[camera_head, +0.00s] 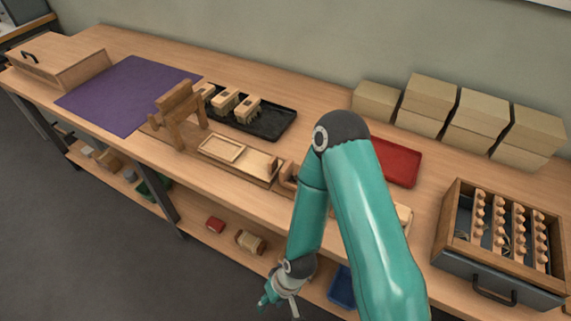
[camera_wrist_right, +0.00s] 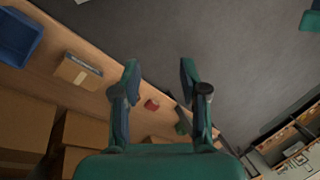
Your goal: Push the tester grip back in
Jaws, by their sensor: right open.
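A wooden fixture lies along the front of the bench in the head view. It has an upright frame (camera_head: 178,110), a shallow wooden tray (camera_head: 221,148) and a low flat section (camera_head: 258,165) ending in small blocks beside my arm. This may be the tester; I cannot tell which part is its grip, and my arm hides what lies farther right. My right gripper (camera_head: 281,296) hangs low in front of the bench edge, well away from the fixture. In the right wrist view its two fingers (camera_wrist_right: 160,72) are apart with nothing between them. My left gripper is out of view.
A black tray (camera_head: 262,126) with brush blocks, a purple mat (camera_head: 130,90) and a red tray (camera_head: 400,165) lie on the bench. Stacked boxes (camera_head: 430,95) stand behind. A wooden drawer unit (camera_head: 458,240) with pegged racks is at right. A lower shelf (camera_head: 205,240) holds small items.

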